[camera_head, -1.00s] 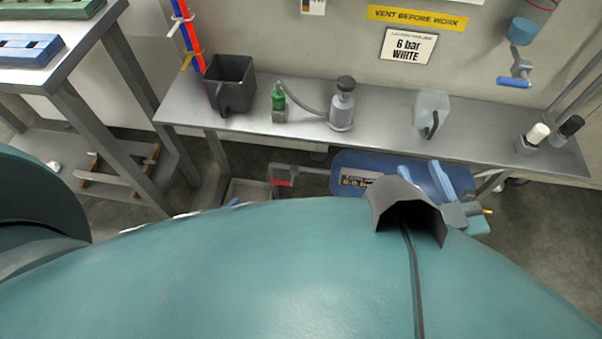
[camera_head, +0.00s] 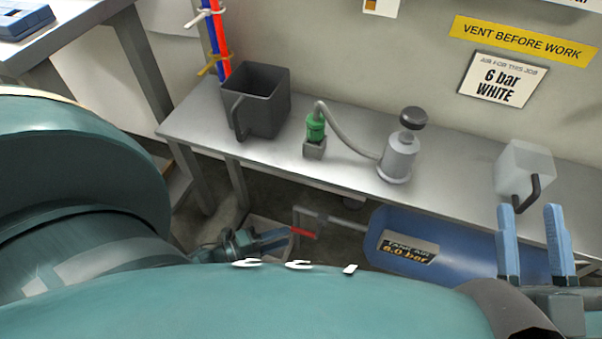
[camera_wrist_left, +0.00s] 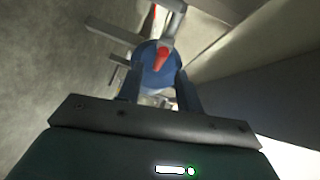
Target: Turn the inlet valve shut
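The valve's red lever (camera_head: 303,232) sits on a grey pipe fitting at the left end of the blue air tank (camera_head: 470,240), under the bench. My left gripper (camera_head: 278,239) is low under the bench, just left of the red lever. In the left wrist view the red lever (camera_wrist_left: 162,59) lies ahead of the fingers, in line with the gap between them. The left gripper (camera_wrist_left: 160,88) is open there, its fingers apart; I see no contact with the lever. My right gripper (camera_head: 533,240) is open and empty, its blue fingers upright in front of the tank's right part.
The steel bench (camera_head: 300,180) above holds a dark jug (camera_head: 262,100), a green-topped fitting (camera_head: 315,133), a grey pump-like device (camera_head: 398,155) and a clear jug (camera_head: 522,172). A tank label (camera_head: 408,249) reads 6.0 bar. A side table (camera_head: 75,38) stands at the left.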

